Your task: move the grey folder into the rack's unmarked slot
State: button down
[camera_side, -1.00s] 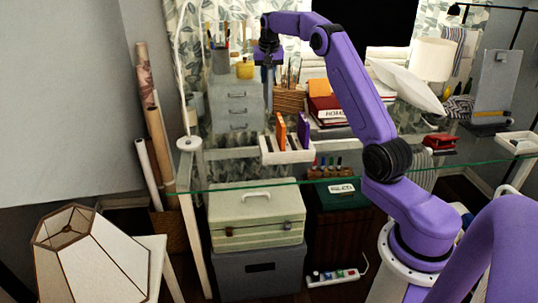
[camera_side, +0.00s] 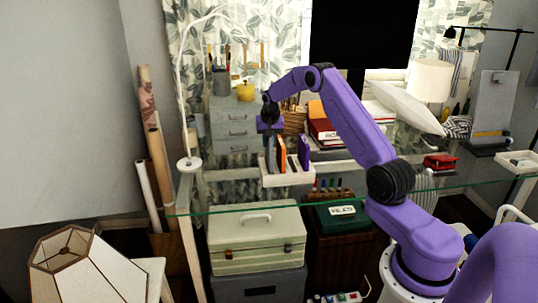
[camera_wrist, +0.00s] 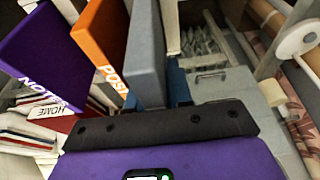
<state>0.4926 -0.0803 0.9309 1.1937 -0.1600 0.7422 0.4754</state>
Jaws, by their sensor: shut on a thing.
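My gripper (camera_side: 270,128) is shut on the grey folder (camera_side: 269,153) by its top and holds it upright over the left end of the white rack (camera_side: 290,181). The folder's lower edge reaches down to the rack's left slot, left of the orange folder (camera_side: 281,155). I cannot tell whether it touches the slot's floor. The purple folder (camera_side: 304,152) stands upright at the right in the rack.
The rack stands on a glass desk (camera_side: 400,186). The glass right of the rack looks fairly clear.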

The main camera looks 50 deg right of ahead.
jog(key=shift+f, duration=2.2)
jog(key=shift+f, duration=0.1)
jog(key=c, duration=1)
grip_release()
